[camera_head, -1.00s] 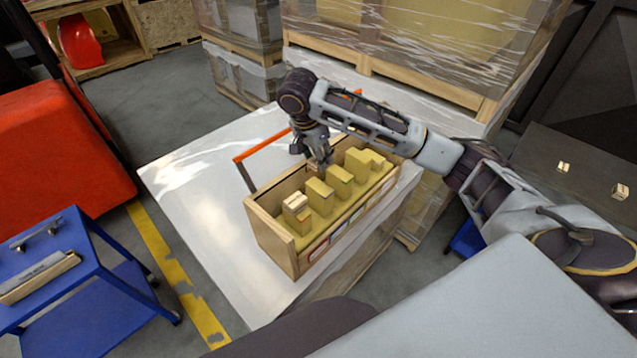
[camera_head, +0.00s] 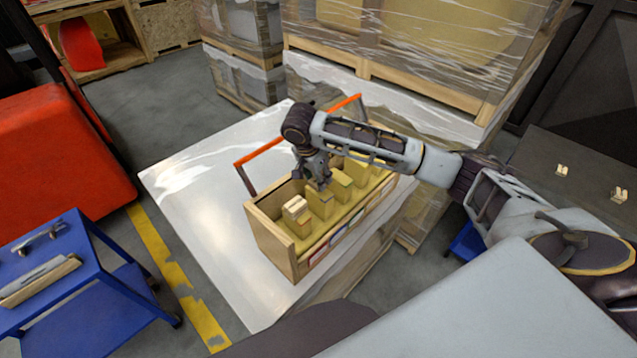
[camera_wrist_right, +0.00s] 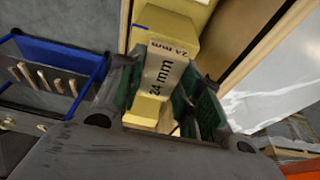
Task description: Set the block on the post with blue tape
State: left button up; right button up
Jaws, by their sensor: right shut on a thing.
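My right gripper (camera_head: 318,182) is over the posts in the wooden box (camera_head: 270,242), close above the second post from the left. In the right wrist view its green-padded fingers (camera_wrist_right: 160,98) are shut on a pale block (camera_wrist_right: 164,72) marked "24 mm". Past the block is a yellow post (camera_wrist_right: 176,22) with a strip of blue tape at its edge. Another yellow post top (camera_wrist_right: 146,109) shows between the fingers. I cannot tell whether the held block touches a post. The leftmost post carries a pale block (camera_head: 296,207). My left gripper is out of view.
A blue cart (camera_head: 85,270) and a red machine (camera_head: 60,150) are at the left. The table's left side is clear.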

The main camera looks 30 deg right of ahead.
jog(key=shift+f, duration=1.4)
jog(key=shift+f, duration=0.15)
jog(key=o, duration=0.9)
jog(key=shift+c, duration=0.2)
jog(key=v, duration=1.2)
